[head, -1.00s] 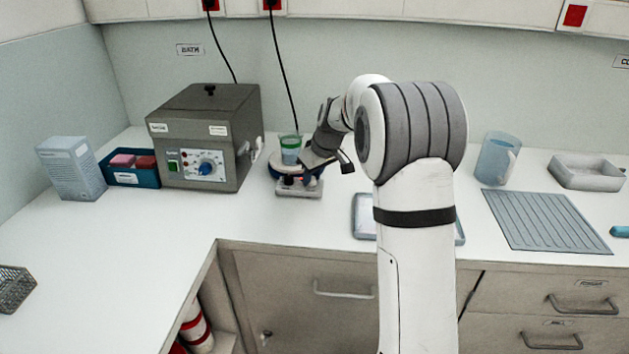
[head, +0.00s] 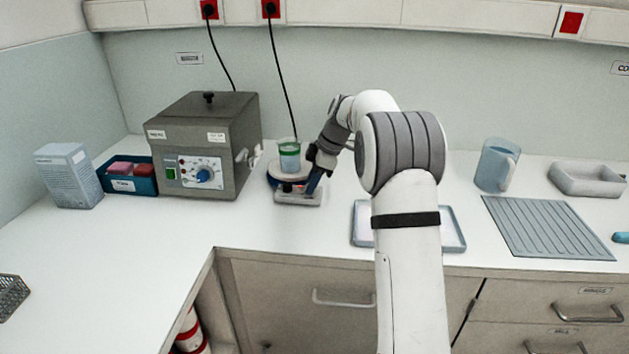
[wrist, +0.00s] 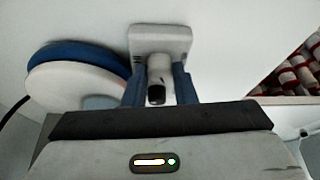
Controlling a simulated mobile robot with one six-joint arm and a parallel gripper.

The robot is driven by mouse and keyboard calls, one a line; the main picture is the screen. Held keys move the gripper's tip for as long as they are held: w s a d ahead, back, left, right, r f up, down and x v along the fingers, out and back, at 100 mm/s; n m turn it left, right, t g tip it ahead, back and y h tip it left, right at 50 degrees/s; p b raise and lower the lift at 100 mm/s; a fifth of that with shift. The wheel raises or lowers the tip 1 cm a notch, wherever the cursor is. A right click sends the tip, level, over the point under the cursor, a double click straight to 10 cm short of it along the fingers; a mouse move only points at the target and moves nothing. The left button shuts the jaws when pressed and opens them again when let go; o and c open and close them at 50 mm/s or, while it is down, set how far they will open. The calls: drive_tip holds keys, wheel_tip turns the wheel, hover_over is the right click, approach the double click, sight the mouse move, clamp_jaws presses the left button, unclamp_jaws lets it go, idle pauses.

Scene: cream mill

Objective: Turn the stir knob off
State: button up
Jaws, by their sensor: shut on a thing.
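The stirrer (head: 310,199) stands on the bench right of the grey bath, with a round white plate over a blue part. A beaker with a green band (head: 290,160) stands on that plate. In the wrist view the stirrer's pale control housing (wrist: 160,40) is ahead of my gripper. My gripper (wrist: 158,88) has its two blue fingers on either side of a pale round stir knob (wrist: 158,68) with a dark mark, and is shut on it. In the head view my gripper (head: 313,182) is at the stirrer's front right, and its fingers hide the knob.
The grey bath (head: 205,145) with a blue dial is close on the left. A tray (head: 455,240) lies partly behind my arm. A jug (head: 495,165) and a ribbed mat (head: 548,225) are further right. A black cable (head: 282,80) hangs behind the stirrer.

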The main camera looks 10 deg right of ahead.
drive_tip(key=shift+s+f+n+g, duration=0.15)
drive_tip(key=shift+n+g, duration=0.15)
drive_tip(key=shift+n, duration=0.3)
drive_tip(key=o, duration=1)
drive_tip(key=shift+r, duration=0.35)
drive_tip(key=p+v, duration=0.1)
drive_tip(key=v, duration=0.6)
drive_tip(key=shift+d+r, duration=0.1)
drive_tip(key=shift+r, duration=0.05)
